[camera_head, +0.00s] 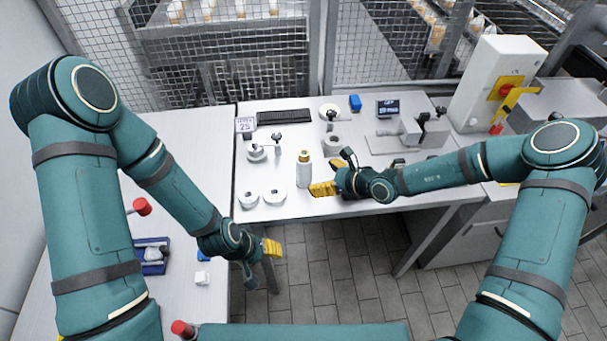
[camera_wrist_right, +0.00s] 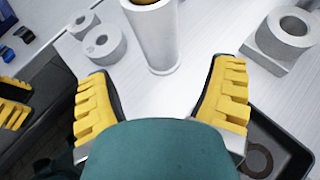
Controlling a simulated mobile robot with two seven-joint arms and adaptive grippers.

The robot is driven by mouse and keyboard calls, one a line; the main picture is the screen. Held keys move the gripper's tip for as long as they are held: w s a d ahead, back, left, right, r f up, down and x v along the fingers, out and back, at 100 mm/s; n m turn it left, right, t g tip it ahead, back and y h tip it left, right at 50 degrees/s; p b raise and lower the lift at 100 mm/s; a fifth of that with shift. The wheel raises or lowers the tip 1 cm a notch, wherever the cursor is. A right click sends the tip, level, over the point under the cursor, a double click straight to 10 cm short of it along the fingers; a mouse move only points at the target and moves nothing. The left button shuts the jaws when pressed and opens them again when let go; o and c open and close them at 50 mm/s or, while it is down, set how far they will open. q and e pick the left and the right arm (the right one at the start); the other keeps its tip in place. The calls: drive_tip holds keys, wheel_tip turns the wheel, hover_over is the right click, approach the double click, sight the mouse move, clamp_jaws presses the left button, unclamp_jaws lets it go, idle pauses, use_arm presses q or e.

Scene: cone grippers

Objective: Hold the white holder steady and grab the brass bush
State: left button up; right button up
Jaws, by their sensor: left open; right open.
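The white holder (camera_head: 304,175) is an upright cylinder on the table, with the brass bush (camera_head: 304,155) at its top. In the right wrist view the holder (camera_wrist_right: 155,40) stands just beyond my fingertips, and only the lower edge of the bush (camera_wrist_right: 146,2) shows at the top edge. My right gripper (camera_head: 323,176) is open beside the holder, to its right; its yellow fingers (camera_wrist_right: 162,72) are spread with nothing between them. My left gripper (camera_head: 268,250) is empty, off the table's front edge, lower left of the holder.
Two white rings (camera_head: 262,197) lie left of the holder. A grey block with a ring (camera_wrist_right: 285,38) stands to the right in the wrist view. A second table (camera_head: 180,220) is at left.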

sight(311, 176)
drive_tip(key=b+x, duration=0.2)
drive_tip(key=x, duration=0.2)
drive_tip(key=shift+w+a+f, duration=0.15)
drive_tip(key=shift+a+f, duration=0.05)
drive_tip(key=shift+f, duration=0.05)
drive_tip(key=shift+b+x, duration=0.45)
drive_tip(key=shift+x, duration=0.4)
